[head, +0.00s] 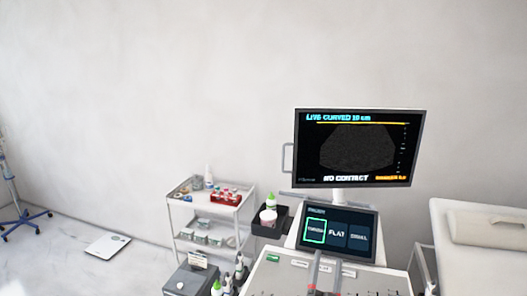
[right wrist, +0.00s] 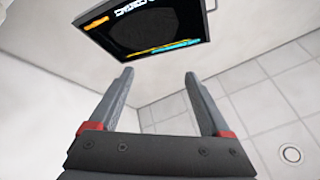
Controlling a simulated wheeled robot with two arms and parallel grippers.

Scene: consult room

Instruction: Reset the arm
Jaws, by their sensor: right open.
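My right gripper (head: 327,261) shows at the bottom of the head view, in front of the ultrasound cart's control panel (head: 270,277). In the right wrist view my right gripper (right wrist: 159,76) has its two grey fingers wide apart, with nothing between them. Past the fingertips, the wrist view shows the tilted monitor (right wrist: 150,28) and bare wall. My left arm and gripper are not in view.
The monitor (head: 358,150) reads "NO CONTACT", above a smaller touch screen (head: 338,232). A trolley (head: 180,222) with a red rack (head: 225,198) stands left. A couch (head: 480,262) stands right. A scale (head: 107,245) lies on the floor.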

